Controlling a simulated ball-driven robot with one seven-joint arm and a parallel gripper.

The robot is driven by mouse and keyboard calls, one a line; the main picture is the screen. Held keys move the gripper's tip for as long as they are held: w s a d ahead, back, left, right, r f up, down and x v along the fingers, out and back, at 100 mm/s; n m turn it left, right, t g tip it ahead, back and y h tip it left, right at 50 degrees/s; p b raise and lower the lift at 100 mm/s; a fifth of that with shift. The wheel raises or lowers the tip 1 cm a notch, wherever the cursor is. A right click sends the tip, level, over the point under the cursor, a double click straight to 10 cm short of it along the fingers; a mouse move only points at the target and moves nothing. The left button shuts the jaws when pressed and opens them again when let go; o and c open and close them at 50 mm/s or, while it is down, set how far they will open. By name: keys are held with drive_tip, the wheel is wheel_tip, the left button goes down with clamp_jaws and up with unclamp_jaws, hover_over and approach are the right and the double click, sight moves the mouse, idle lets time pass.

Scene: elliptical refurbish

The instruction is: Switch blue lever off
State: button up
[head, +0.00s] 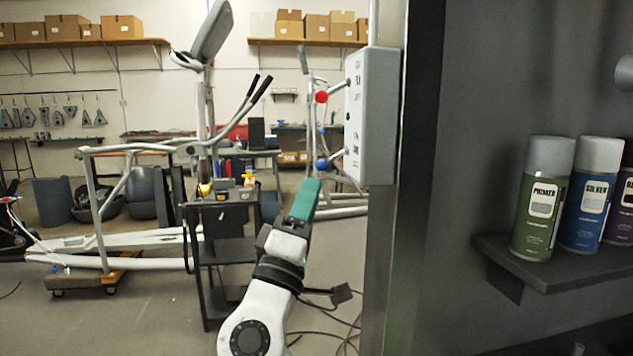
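A pale grey switch box (372,115) is fixed to the edge of a dark upright panel, right of centre. Two levers stick out from its left side. The lower one is the blue lever (322,164), with a round blue knob; the upper one has a red knob (321,97). Both rods slant down to the left, away from the box. My gripper (313,182), with green fingers, points up just below and left of the blue knob. In this view its tip looks close to the knob; I cannot tell if they touch. The finger gap is hidden.
A dark shelf (560,262) with spray cans (543,200) is on the right. A dark cart (225,215) with tools stands left of my arm, with an elliptical trainer (100,215) behind it. Cables lie on the floor near my arm.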

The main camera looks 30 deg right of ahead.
drive_tip(key=v, duration=0.3)
drive_tip(key=shift+s+a+f, duration=0.2)
drive_tip(key=shift+a+f, duration=0.05)
idle(0.4)
